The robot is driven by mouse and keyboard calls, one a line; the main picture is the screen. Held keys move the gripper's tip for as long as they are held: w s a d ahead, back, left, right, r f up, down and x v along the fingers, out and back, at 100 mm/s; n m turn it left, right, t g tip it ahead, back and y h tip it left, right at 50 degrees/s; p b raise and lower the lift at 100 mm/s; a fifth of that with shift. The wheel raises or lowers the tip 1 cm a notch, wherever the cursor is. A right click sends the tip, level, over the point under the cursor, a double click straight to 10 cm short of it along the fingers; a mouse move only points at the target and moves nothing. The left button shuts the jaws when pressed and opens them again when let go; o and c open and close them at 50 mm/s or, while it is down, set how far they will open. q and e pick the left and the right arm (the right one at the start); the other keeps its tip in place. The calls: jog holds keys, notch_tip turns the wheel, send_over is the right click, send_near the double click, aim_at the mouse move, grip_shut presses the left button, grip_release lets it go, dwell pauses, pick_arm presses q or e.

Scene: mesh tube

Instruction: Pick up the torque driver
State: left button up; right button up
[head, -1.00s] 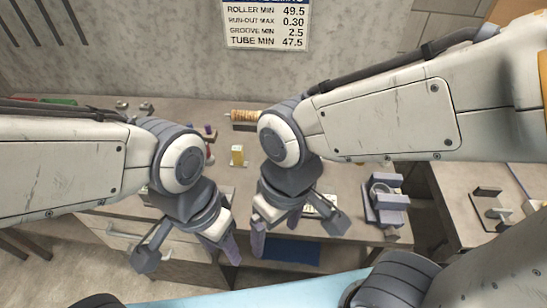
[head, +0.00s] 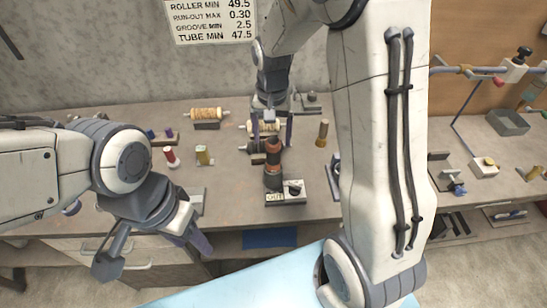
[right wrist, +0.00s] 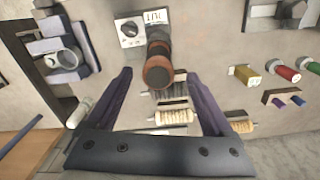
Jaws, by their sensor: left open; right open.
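The torque driver (head: 273,162) is an orange and dark grey cylinder standing upright at the dial block marked OUT (head: 290,193) on the bench. In the right wrist view the driver (right wrist: 158,68) rises toward the camera, seen end-on, between the line of the two fingertips. My right gripper (head: 272,128) is open over the bench at the driver's far side, its purple fingers apart and not visibly touching it. It also shows in the right wrist view (right wrist: 160,78). My left gripper (head: 150,255) is open and empty in front of the bench, well left of the driver.
Wound rollers (head: 208,115) lie behind the driver; one shows between my right fingers in the wrist view (right wrist: 174,117). A brown cylinder (head: 322,133) stands to the right.

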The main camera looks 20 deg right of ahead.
aim_at(273, 149)
jog(key=shift+s+f, duration=0.1)
jog(key=shift+f, duration=0.3)
notch_tip(273, 149, down, 4)
jog(key=shift+d+r+p, duration=0.1)
jog(key=shift+r+p, duration=0.1)
jog(key=shift+p, duration=0.75)
jog(key=shift+f, duration=0.4)
jog(key=shift+c, duration=0.3)
grip_shut()
